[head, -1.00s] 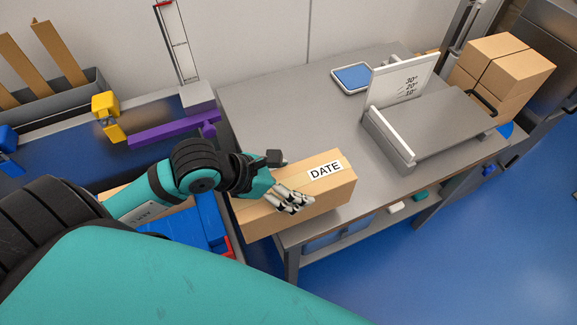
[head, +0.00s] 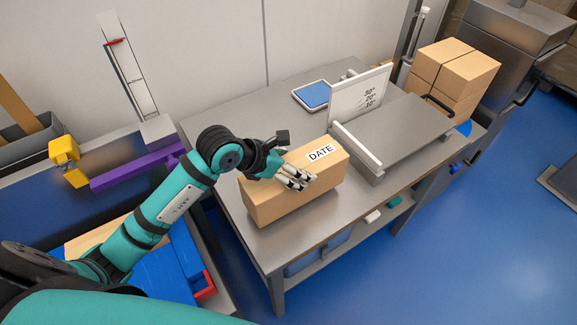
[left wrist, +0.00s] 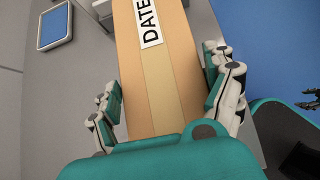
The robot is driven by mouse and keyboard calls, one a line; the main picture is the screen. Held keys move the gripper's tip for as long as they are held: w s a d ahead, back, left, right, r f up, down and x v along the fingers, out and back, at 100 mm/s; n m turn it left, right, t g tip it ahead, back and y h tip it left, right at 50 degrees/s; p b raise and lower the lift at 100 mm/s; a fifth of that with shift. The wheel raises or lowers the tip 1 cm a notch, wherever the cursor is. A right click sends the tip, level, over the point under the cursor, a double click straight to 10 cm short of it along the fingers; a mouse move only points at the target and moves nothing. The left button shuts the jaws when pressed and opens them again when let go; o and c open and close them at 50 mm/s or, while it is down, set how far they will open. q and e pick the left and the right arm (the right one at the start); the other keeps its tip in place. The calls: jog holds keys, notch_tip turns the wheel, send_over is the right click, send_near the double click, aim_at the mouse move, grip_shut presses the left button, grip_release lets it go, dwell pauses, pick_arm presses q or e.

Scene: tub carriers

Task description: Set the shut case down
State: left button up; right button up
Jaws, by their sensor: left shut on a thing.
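The shut case, a long tan cardboard carton (head: 290,200) with a white DATE label, is over the front left part of the grey metal table (head: 228,118). My left gripper (head: 292,160) is across its top, with its fingers on opposite sides. In the left wrist view the carton (left wrist: 168,75) lies between the fingers of this gripper (left wrist: 168,92), its flaps closed and taped. The carton looks about level. I cannot tell whether its underside touches the tabletop.
A low grey platform with a white angle plate (head: 362,98) stands right of the carton. A blue-screened tablet (head: 314,95) lies behind. Stacked cartons (head: 455,75) are at the back right. A purple bar (head: 135,168) is left of the table. The tabletop's left part is clear.

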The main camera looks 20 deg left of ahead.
pick_arm(q)
jog(key=shift+f, duration=1.25)
jog(key=shift+f, duration=0.15)
jog(key=o, duration=1.5)
jog(key=shift+s+f, duration=0.1)
jog(key=shift+f, duration=0.05)
jog(key=v, duration=1.2)
jog(key=shift+s, duration=0.1)
